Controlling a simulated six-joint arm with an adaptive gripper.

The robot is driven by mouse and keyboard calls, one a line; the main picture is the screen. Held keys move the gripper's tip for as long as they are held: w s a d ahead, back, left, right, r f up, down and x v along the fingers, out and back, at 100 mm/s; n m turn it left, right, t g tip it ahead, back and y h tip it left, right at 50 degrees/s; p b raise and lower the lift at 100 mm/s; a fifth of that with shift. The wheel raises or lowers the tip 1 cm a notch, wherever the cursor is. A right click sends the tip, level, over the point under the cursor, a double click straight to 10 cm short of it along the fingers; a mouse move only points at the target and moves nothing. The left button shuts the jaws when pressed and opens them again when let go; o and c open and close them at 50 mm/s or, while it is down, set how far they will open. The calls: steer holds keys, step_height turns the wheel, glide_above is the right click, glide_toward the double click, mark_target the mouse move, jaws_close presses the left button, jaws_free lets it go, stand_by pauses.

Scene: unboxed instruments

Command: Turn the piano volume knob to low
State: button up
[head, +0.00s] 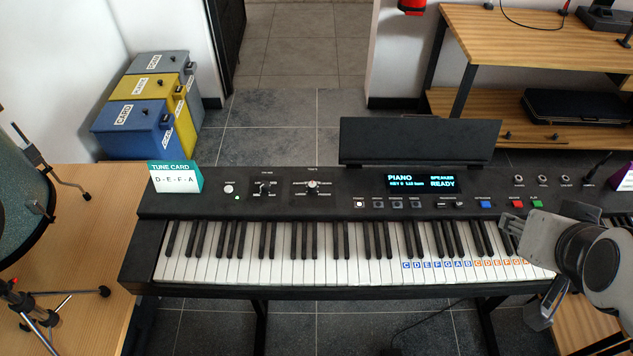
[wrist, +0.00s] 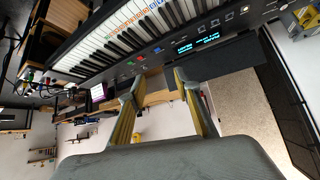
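The black keyboard piano (head: 330,208) stands across the middle of the head view. Its panel carries two rotary controls left of the display: a dark knob (head: 265,188) and a knob with a lighter cap (head: 312,186). Their small labels are too blurred to read surely, so I cannot tell which is volume or its setting. The lit display (head: 434,181) reads PIANO and READY. My gripper (head: 542,312) is at the right front end of the keys, far from both knobs. In the wrist view, my gripper (wrist: 157,82) has its fingers apart with nothing between them.
A tune card (head: 175,178) stands at the panel's left end. A black music rest (head: 420,140) rises behind the display. Coloured buttons (head: 517,204) sit at the panel's right. A drum (head: 22,195) and storage boxes (head: 150,105) are at left.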

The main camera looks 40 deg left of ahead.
steer(key=w+a+f+n+y, duration=0.2)
steer(key=a+f, duration=0.1)
steer(key=a, duration=0.9)
steer(key=n+g+y, duration=0.3)
steer(key=n+y, duration=0.4)
glide_toward(264, 184)
steer(key=shift+s+a+f, duration=0.1)
steer(key=shift+a+f, duration=0.1)
steer(key=shift+a, duration=0.1)
steer(key=shift+a+m+t, duration=0.15)
steer(key=shift+m+t, duration=0.15)
steer(key=shift+t, duration=0.1)
steer(key=shift+x, duration=3.7)
steer(key=shift+f, duration=0.1)
